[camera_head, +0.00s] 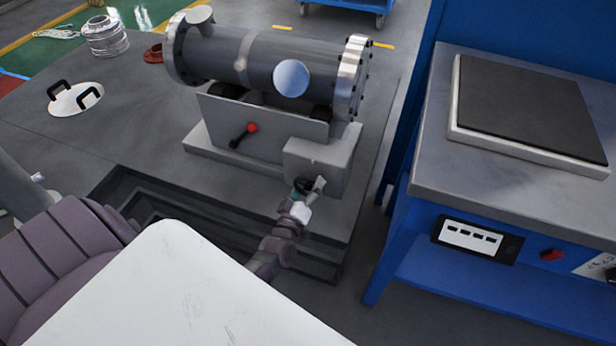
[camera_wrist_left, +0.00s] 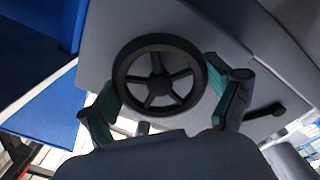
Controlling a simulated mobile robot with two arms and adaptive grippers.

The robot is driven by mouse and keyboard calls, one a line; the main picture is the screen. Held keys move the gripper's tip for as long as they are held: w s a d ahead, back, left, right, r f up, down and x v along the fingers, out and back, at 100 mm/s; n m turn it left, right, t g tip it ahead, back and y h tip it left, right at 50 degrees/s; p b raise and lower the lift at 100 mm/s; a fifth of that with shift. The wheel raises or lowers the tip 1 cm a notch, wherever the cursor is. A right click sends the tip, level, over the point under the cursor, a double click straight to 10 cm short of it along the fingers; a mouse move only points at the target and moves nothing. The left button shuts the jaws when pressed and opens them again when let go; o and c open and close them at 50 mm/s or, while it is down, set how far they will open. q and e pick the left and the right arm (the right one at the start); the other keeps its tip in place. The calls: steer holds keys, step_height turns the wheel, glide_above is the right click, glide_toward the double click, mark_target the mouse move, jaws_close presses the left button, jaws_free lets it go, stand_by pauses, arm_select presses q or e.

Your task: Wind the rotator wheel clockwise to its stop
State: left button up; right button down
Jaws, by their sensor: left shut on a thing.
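The rotator wheel (camera_wrist_left: 158,76) is black with several spokes and fills the middle of the left wrist view. It is mounted on the face of the grey rotator housing (camera_head: 318,158). My left gripper (camera_head: 307,188) is at the front of this housing, with one finger on each side of the wheel rim, shut on the wheel. In the head view the wheel is mostly hidden by the gripper. The flanged shell (camera_head: 262,62) lies horizontally on the rotator above the housing. My right gripper is in neither view.
A blue bench (camera_head: 420,180) with a dark-topped plate (camera_head: 525,103) stands close on the right. A white disc with two black handles (camera_head: 75,100) lies at the left.

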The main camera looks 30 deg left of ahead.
arm_select(q)
steer(key=o, duration=0.9)
steer(key=shift+d, duration=0.1)
steer(key=shift+c, duration=0.2)
steer(key=v, duration=1.2)
